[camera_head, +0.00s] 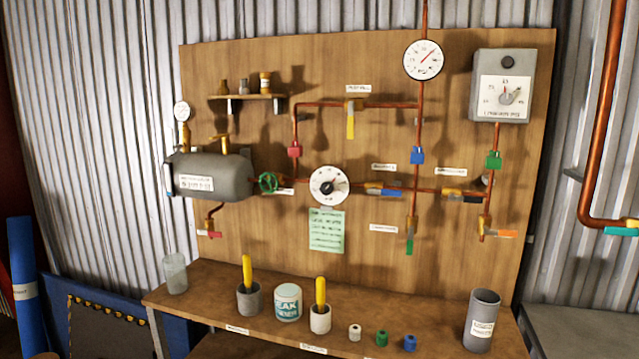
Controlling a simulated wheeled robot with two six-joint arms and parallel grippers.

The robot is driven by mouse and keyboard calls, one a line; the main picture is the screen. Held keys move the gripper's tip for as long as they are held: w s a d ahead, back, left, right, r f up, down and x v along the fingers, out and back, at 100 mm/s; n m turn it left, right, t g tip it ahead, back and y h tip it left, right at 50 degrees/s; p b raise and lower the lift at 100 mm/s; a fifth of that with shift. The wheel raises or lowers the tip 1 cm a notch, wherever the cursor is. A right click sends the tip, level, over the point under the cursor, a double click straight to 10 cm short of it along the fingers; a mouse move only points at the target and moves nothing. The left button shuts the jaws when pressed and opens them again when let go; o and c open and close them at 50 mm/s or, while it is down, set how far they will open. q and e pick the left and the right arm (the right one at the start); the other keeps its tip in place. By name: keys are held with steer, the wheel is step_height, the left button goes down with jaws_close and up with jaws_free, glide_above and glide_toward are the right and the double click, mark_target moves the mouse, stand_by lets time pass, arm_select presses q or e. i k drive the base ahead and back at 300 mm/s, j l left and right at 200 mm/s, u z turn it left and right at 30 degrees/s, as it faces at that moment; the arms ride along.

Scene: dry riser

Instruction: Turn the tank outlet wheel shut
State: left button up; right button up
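The tank (208,178) is a dark grey cylinder with a white label, mounted at the left of the wooden board. A green wheel (267,182) sits on the copper pipe just right of the tank, at its outlet. I cannot tell from this view how far the wheel is turned. Neither of my grippers shows in the head view.
The wooden board (370,70) carries copper pipes, a round dial (329,185), an upper gauge (424,60) and several coloured valve handles. Below, a shelf holds a glass (175,274), a white tub (288,302), cups with yellow sticks and a grey cylinder (482,318).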

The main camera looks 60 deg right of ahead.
mark_target(270, 182)
steer(key=l+z, duration=0.15)
steer(key=z, duration=1.4)
steer(key=k+l, duration=0.05)
